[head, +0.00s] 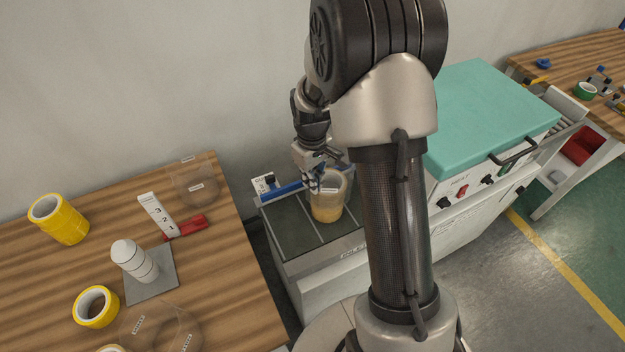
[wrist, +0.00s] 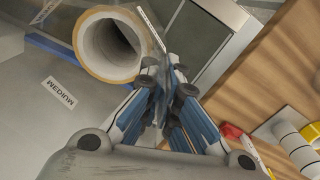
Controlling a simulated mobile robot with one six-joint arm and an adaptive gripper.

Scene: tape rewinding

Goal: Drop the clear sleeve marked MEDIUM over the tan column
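The tan column (head: 327,212) stands upright on the grey tray of the machine. In the wrist view its hollow top (wrist: 108,46) shows to the left of my fingertips. The clear sleeve (head: 331,189) overlaps the column's pale upper part in the head view. Its MEDIUM label (wrist: 58,92) shows upside down in the wrist view. My gripper (head: 318,183) is at the column's upper left in the head view. Its fingers (wrist: 168,75) are close together with a thin clear wall between them. The sleeve's lower edge is too faint to tell how far it encloses the column.
The wooden table (head: 60,300) at left holds yellow tape rolls (head: 60,220), a grey-white post (head: 134,262) on a plate, a red-handled tool (head: 185,227) and other clear sleeves (head: 193,184). A teal-lidded box (head: 490,115) stands right of my arm.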

